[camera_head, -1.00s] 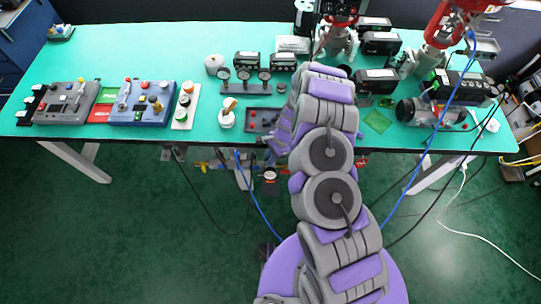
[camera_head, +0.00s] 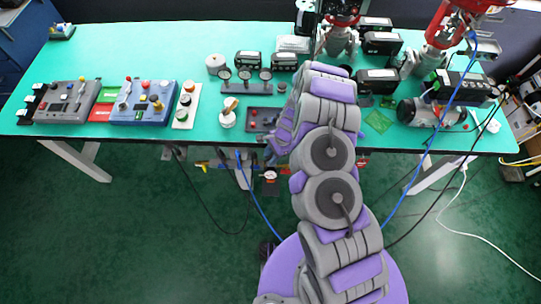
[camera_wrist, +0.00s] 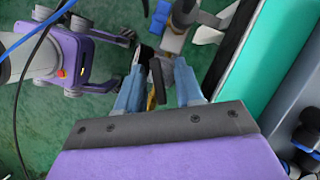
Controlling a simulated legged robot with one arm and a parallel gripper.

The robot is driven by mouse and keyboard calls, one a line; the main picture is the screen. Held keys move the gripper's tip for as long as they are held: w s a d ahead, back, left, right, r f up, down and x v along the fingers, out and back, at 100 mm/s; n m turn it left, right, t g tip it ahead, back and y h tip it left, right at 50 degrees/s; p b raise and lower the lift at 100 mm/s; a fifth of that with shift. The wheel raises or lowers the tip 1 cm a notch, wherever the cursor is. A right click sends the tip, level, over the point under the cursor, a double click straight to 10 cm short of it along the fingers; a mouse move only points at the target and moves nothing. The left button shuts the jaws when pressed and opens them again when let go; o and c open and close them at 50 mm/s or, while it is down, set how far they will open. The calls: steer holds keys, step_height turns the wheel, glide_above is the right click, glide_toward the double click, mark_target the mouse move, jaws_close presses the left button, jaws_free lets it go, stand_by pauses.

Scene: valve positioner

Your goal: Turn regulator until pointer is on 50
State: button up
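A small round gauge with a white face (camera_head: 270,175) hangs below the table's front edge in the head view; its pointer and numbers are too small to read. The regulator cannot be made out clearly there. In the wrist view, my gripper (camera_wrist: 158,75) has two blue-grey fingers spread apart. A black, rounded part (camera_wrist: 157,80) shows between them, apparently free of both fingers; I cannot tell whether it is the regulator's knob. In the head view, my gripper (camera_head: 270,154) is partly hidden by my arm, near the table edge just above the gauge.
The green table (camera_head: 150,50) carries a grey control box (camera_head: 66,102), a blue control box (camera_head: 143,103) and a row of gauges (camera_head: 246,82). Yellow and red fittings (camera_head: 205,166) and hoses hang under its front edge. The table's edge runs close beside my gripper in the wrist view.

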steer(key=p+v, duration=0.2)
steer(key=v, duration=1.5)
steer(key=shift+w, duration=0.15)
steer(key=shift+d, duration=0.1)
steer(key=s+r+n+h+b, duration=0.1)
steer(key=s+r+n, duration=0.3)
steer(key=s+r, duration=0.45)
steer(key=s+r+n, duration=0.3)
steer(key=s+r, duration=0.2)
steer(key=r, duration=0.7)
steer(key=s+d+r+n+h+b, duration=0.1)
steer(key=s+d+r+n, duration=0.1)
steer(key=s, duration=0.9)
steer(key=s+d+r+n+h+b, duration=0.1)
steer(key=s+d+r+n, duration=0.2)
steer(key=s+d, duration=0.3)
steer(key=s+r, duration=0.1)
steer(key=s, duration=0.4)
steer(key=shift+d+r+h, duration=0.3)
steer(key=shift+h, duration=0.1)
steer(key=shift+s, duration=0.1)
